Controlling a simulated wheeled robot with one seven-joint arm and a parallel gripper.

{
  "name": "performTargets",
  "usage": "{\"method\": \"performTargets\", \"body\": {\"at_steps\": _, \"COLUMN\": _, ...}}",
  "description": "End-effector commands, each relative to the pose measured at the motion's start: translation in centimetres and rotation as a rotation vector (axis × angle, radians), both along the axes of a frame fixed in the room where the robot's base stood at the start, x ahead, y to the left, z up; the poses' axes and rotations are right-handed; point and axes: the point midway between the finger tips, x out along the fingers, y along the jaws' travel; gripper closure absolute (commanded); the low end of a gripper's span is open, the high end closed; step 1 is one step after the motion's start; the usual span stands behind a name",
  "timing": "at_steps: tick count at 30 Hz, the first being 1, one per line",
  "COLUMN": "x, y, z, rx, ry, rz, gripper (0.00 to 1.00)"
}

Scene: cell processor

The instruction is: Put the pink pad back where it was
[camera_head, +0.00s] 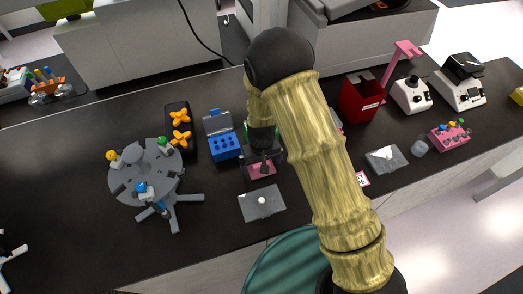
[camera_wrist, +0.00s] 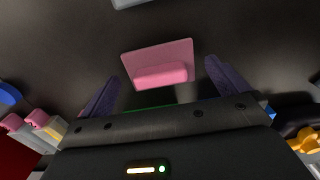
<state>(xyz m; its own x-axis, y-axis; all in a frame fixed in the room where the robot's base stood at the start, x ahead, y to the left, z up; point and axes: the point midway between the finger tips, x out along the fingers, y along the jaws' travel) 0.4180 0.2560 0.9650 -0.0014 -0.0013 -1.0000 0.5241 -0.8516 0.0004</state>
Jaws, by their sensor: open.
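The pink pad (camera_wrist: 158,62) is a thin flat sheet with a raised pink block along one edge. In the wrist view it lies on the dark bench between and slightly beyond my two fingers. It also shows in the head view (camera_head: 261,170), partly covered by my gripper. My gripper (camera_head: 262,166) is over the pad and points down. Its dark fingers stand wide apart in the wrist view (camera_wrist: 161,72), with a gap to the pad on both sides, and hold nothing. I cannot tell the exact height of the fingertips over the bench.
A grey square plate (camera_head: 262,207) lies just in front of the pad. A blue rack (camera_head: 225,147) and a black rack with orange pieces (camera_head: 179,131) stand to the left, beside a grey round stand (camera_head: 130,182). A red bin (camera_head: 361,99) stands to the right.

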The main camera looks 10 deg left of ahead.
Motion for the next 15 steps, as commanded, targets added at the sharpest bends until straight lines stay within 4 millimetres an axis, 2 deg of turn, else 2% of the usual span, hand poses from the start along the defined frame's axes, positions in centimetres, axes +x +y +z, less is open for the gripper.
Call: {"method": "performTargets", "body": {"at_steps": 15, "x": 0.1, "y": 0.1, "z": 7.5, "rx": 0.003, "ry": -0.005, "rz": 0.001, "gripper": 0.0}}
